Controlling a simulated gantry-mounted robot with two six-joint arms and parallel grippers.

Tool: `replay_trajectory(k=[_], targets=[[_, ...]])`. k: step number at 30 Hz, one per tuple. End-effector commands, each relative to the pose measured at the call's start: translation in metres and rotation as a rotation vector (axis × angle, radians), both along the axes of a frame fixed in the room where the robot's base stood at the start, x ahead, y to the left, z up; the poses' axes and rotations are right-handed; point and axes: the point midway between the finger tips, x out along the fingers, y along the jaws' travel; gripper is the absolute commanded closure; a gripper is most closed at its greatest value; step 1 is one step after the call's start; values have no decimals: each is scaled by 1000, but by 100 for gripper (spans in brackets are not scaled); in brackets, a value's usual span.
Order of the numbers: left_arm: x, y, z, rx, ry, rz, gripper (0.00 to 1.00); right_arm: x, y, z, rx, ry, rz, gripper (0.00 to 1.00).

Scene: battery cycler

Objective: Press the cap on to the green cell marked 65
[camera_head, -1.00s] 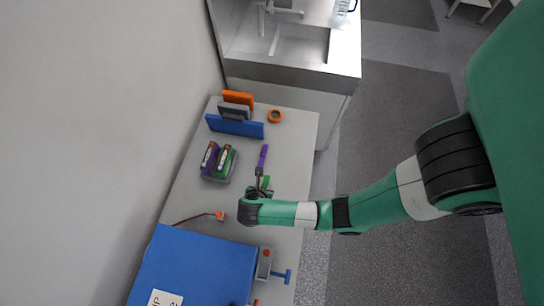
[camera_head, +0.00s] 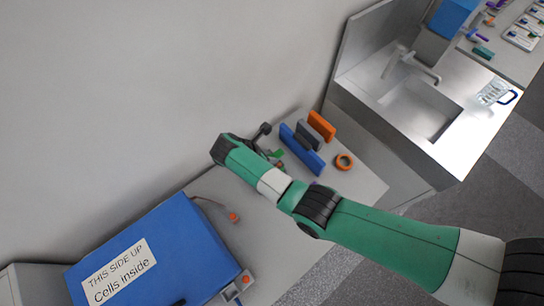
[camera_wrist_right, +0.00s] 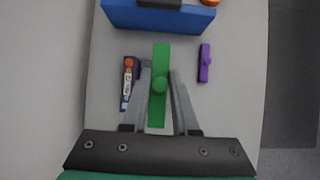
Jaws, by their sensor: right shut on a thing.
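My right gripper (camera_wrist_right: 160,70) is shut on a long green cap (camera_wrist_right: 160,108) with a round knob, seen from above in the right wrist view. A green part by the gripper also shows in the head view (camera_head: 278,153), behind my arm. A purple cell (camera_wrist_right: 127,84) with an orange end and a pale label stands just left of the fingers. The green cell is hidden under the cap and fingers, so its mark and any contact with the cap cannot be told. A loose purple cap (camera_wrist_right: 205,64) lies to the right. My left gripper is not in view.
Blue (camera_head: 300,150), grey and orange upright blocks stand beyond the gripper, with an orange ring (camera_head: 344,161) beside them. A large blue box (camera_head: 190,235) labelled "Cells inside" covers the near left. A sink (camera_head: 420,105) lies beyond the bench. Bench right of the purple cap is clear.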

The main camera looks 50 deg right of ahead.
Motion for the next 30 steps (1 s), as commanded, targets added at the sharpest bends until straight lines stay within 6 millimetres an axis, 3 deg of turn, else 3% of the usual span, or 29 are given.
replay_trajectory(k=[18,30], targets=[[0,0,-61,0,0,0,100,0,0,-67,0,1,0,100],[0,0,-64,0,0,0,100,0,0,-70,0,0,0,100]])
